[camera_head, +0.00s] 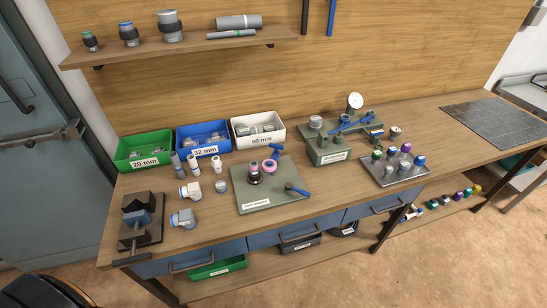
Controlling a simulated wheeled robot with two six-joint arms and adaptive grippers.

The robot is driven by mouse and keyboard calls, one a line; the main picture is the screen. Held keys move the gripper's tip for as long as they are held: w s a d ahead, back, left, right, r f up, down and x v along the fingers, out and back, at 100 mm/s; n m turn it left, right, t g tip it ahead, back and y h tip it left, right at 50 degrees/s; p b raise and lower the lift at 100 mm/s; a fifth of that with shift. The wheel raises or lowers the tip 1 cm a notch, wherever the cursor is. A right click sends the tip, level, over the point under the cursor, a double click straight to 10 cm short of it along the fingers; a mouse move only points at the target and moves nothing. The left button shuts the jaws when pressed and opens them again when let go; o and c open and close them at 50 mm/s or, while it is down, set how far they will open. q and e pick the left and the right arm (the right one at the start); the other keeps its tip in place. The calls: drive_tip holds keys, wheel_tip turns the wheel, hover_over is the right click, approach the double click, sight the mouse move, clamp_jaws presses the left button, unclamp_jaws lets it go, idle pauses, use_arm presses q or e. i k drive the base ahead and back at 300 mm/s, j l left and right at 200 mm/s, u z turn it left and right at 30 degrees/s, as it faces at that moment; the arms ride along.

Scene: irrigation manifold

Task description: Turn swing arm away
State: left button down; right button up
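A long blue arm (349,124) lies slantwise over a green block fixture (327,150) at the back centre-right. A round white gauge (355,101) stands behind it. In front and to the left, a flat green plate (262,203) carries a dark fitting (255,177), a pink ring (269,166) and a blue-handled lever (297,190) pointing to the lower right. A small blue handle (277,147) stands at its back edge. Which of these blue parts is the swing arm, I cannot tell for sure. Neither of my grippers is in view.
Green (144,150), blue (204,138) and white (258,130) bins line the back. A clamp fixture (139,222) stands front left. Loose pipe fittings stand beside the green plate. A grey tray (397,172) holds several coloured fittings. A grey mat (493,119) lies clear at the right.

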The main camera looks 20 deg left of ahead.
sight(276, 154)
drive_tip(key=l+u, duration=0.1)
drive_tip(key=l, duration=1.55)
drive_tip(key=k, duration=0.05)
